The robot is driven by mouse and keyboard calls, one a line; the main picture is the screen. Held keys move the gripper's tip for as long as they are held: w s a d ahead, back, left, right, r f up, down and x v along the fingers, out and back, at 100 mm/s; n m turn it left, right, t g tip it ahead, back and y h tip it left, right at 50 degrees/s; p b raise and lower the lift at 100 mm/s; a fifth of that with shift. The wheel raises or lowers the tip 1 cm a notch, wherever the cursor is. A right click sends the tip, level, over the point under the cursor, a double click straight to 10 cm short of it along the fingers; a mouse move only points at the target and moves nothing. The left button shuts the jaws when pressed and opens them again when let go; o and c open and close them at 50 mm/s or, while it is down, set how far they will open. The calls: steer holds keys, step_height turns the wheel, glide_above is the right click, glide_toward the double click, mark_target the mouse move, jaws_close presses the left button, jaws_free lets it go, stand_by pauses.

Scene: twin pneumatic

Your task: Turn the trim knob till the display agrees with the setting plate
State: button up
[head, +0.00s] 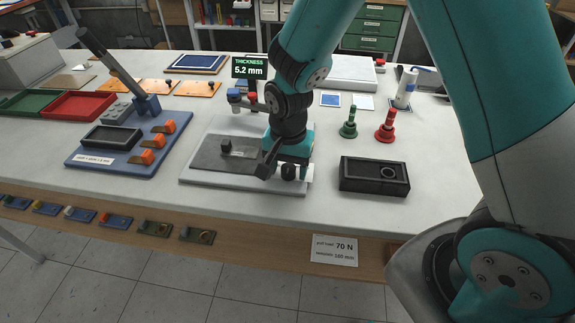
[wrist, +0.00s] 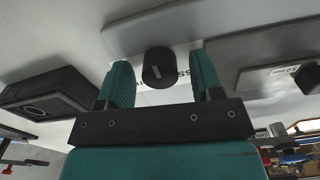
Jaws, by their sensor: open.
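The trim knob (head: 288,172) is a small black round knob at the right front of the light grey base. In the wrist view the knob (wrist: 158,68) shows a pale pointer mark and sits between my fingers, with a gap on each side. My gripper (head: 284,166) is open around it; its fingers also show in the wrist view (wrist: 162,80). The display (head: 249,68) reads THICKNESS 5.2 mm in green. A light plate (wrist: 278,80) with "mm" lettering and a black grip lies on the dark slab; its figure is too small to read. Lettering by the knob is partly hidden.
A black box with a round recess (head: 374,176) stands right of the base. Green (head: 349,124) and red (head: 386,126) handled pieces stand behind it. A blue board (head: 128,150) with a lever and orange clips is at left. A 70 N card (head: 335,250) hangs in front.

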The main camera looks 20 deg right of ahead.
steer(key=c, duration=0.9)
steer(key=shift+n, duration=0.3)
steer(key=n, duration=0.5)
steer(key=shift+r+p, duration=0.1)
steer(key=shift+p, duration=0.25)
steer(key=n, duration=0.6)
steer(key=shift+d, duration=0.1)
steer(key=shift+n, duration=0.3)
steer(key=o, duration=0.9)
